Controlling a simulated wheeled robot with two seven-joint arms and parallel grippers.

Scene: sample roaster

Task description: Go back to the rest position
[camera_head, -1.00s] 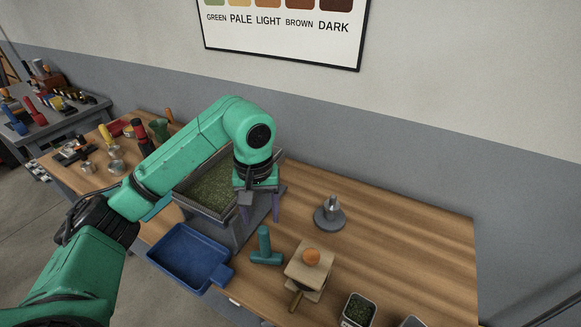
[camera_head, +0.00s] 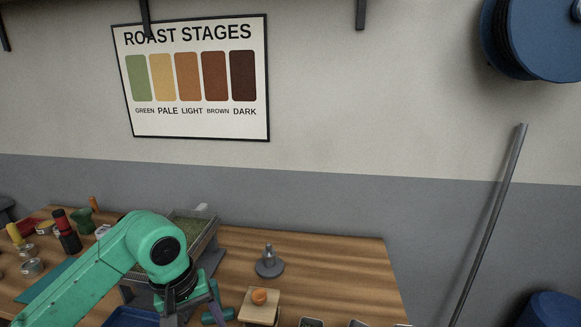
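My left arm comes in from the lower left over the wooden workbench (camera_head: 340,262). My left gripper (camera_head: 193,310) points down at the bottom of the picture, in front of the metal tray of green beans (camera_head: 190,230). Its two fingers stand apart, with nothing seen between them; their lower ends are partly cut off. A teal tool (camera_head: 219,315) lies just right of the fingers. My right gripper is not in view.
A wooden block with an orange knob (camera_head: 259,296) and a grey weighted stand (camera_head: 269,263) are to the right. A blue tray (camera_head: 130,317) is at the bottom edge. Jars and tools crowd the bench's left. The bench's right part is clear.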

